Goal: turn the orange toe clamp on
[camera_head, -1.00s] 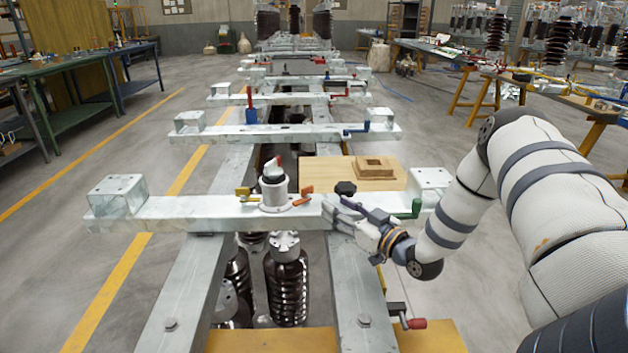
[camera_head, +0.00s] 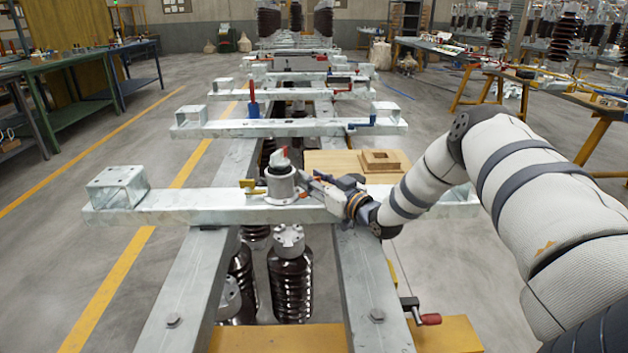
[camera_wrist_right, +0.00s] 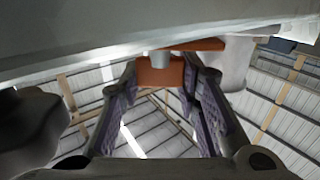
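The orange toe clamp (camera_wrist_right: 160,73) shows in the right wrist view, straight ahead at the fingertips. In the head view my right gripper and wrist largely hide it, beside the grey round base (camera_head: 281,184) on the pale crossbeam (camera_head: 170,203). My right gripper (camera_head: 312,187) reaches in from the right, low over the beam. In the wrist view its two purple-padded fingers (camera_wrist_right: 163,90) stand apart, one on each side of the orange clamp. I cannot tell whether they touch it. My left gripper is in neither view.
A yellow clamp (camera_head: 247,184) sits left of the base. A wooden board (camera_head: 335,163) with a small block (camera_head: 381,160) lies behind the beam. A red-handled crank (camera_head: 428,319) is at the front right. A square metal bracket (camera_head: 117,187) stands at the beam's left end.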

